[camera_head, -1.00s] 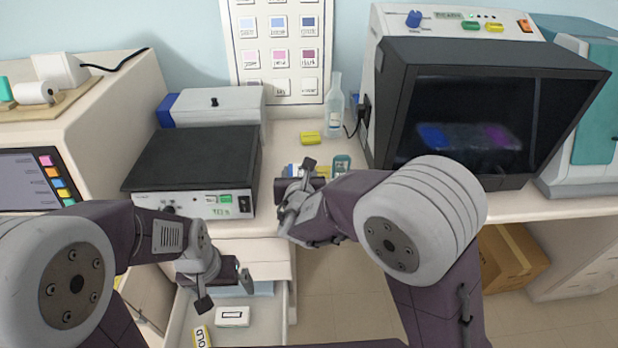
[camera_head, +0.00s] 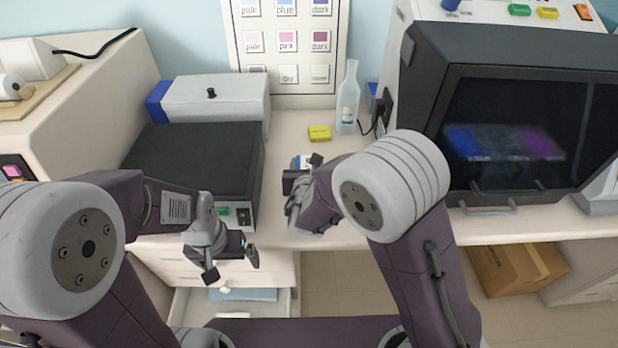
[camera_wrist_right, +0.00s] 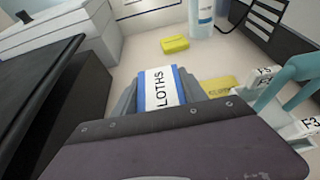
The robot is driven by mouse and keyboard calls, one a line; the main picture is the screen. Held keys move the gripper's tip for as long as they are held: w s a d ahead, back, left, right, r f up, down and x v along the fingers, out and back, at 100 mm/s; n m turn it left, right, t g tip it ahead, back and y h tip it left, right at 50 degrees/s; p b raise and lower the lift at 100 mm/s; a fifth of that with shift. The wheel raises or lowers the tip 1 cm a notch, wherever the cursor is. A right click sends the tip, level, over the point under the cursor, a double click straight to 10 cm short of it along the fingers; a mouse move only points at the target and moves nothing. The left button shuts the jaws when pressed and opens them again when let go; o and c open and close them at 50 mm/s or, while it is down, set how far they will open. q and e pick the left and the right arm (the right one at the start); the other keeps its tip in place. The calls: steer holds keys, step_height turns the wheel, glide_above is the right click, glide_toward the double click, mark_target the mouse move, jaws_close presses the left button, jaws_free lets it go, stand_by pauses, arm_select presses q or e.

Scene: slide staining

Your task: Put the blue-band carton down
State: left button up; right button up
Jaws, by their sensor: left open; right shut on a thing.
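My left gripper (camera_head: 232,264) is open and empty, in front of the bench above the open drawer (camera_head: 190,305).
A yellow block (camera_head: 320,133) and a clear bottle (camera_head: 348,98) stand behind the carton. The black-topped box (camera_head: 195,165) is to the left, a dark-windowed cabinet (camera_head: 430,100) to the right. A teal holder with labelled white pieces (camera_wrist_right: 290,85) and a yellow item (camera_wrist_right: 217,86) are close right.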

steer(key=shift+w+f, duration=0.2)
steer(key=shift+f, duration=0.05)
steer(key=f, duration=0.3)
steer(key=shift+s+f, duration=0.15)
steer(key=shift+s, duration=0.05)
steer(key=shift+w+f, duration=0.1)
steer(key=shift+f+b, duration=0.1)
steer(key=shift+b, duration=0.3)
steer(key=o, duration=1.4)
steer(key=shift+c, duration=0.2)
